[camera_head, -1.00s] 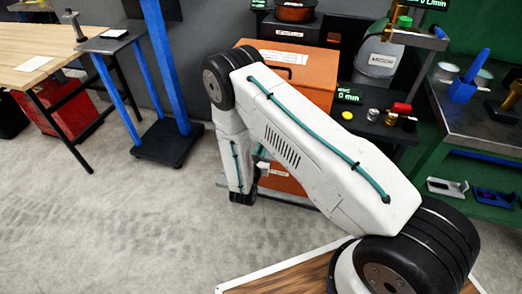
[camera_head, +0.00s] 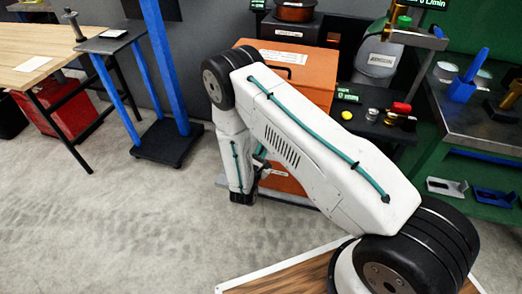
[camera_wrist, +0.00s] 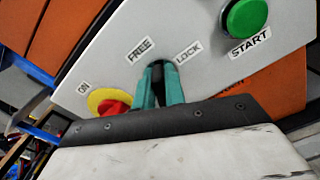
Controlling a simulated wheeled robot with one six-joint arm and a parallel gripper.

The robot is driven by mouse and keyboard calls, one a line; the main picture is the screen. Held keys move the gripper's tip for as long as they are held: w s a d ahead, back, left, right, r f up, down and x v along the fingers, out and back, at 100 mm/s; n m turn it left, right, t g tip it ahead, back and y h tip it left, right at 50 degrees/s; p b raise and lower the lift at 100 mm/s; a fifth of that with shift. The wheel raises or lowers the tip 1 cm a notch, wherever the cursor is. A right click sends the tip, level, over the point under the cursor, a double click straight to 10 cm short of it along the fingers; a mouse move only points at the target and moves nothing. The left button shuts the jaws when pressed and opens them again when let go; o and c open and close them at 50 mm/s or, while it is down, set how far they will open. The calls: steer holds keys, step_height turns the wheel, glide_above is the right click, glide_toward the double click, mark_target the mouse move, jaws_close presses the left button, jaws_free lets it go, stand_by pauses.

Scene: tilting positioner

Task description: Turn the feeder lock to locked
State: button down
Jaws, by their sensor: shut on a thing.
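In the wrist view, the feeder lock is a small dark knob (camera_wrist: 158,74) on a pale grey panel, below the printed labels FREE (camera_wrist: 140,48) and LOCK (camera_wrist: 188,52). My gripper (camera_wrist: 159,70) has its two teal fingers closed on the knob, one on each side. The fingers hide most of the knob, so I cannot tell exactly which label it points to.
A green START button (camera_wrist: 246,16) is at upper right of the knob. A red knob on a yellow disc (camera_wrist: 97,101) marked ON is close at left.

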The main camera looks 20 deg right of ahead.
steer(key=m, duration=0.6)
steer(key=shift+d+f+m, duration=0.1)
steer(key=shift+f+m, duration=0.05)
steer(key=shift+m, duration=0.15)
steer(key=m, duration=0.6)
steer(key=shift+s+f, duration=0.1)
steer(key=shift+f, duration=0.05)
steer(key=c, duration=1.5)
jaws_free()
steer(key=shift+o, duration=0.2)
steer(key=v, duration=0.7)
steer(key=shift+s+a, duration=0.25)
steer(key=shift+s, duration=0.05)
